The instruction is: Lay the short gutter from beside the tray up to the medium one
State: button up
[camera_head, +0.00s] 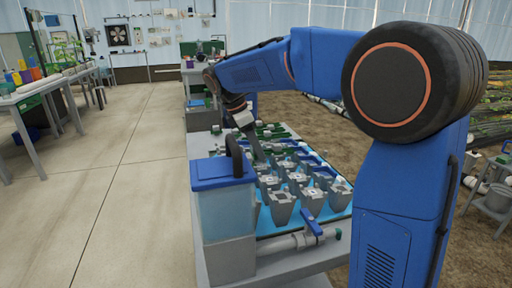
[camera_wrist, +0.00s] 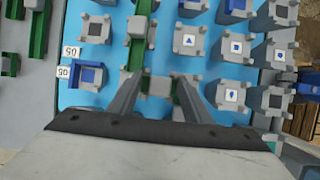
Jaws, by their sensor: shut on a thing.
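My gripper (camera_wrist: 160,88) is shut on a small grey-and-green piece (camera_wrist: 158,84), which looks like the short gutter; the fingers hide part of it. The gripper is over the blue tray (camera_wrist: 75,30). A longer green gutter with grey ends (camera_wrist: 137,50) lies directly ahead of the fingertips in the wrist view, probably the medium one. I cannot tell whether the held piece touches it. In the head view my gripper (camera_head: 259,156) reaches down among the grey blocks, and the held piece is hard to make out.
Several grey blocks with marked tops (camera_wrist: 232,94) stand around the gripper on the tray. Other green gutters (camera_wrist: 39,32) lie left of the tray. A blue-lidded tank (camera_head: 224,172) and a pipe with a blue-handled valve (camera_head: 312,225) stand at the near edge.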

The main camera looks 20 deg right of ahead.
jog(key=shift+f, duration=0.5)
jog(key=o, duration=1)
jog(key=shift+o, duration=0.2)
jog(key=shift+r, duration=0.1)
jog(key=shift+r, duration=0.3)
jog(key=v, duration=1.2)
jog(key=shift+r, duration=0.25)
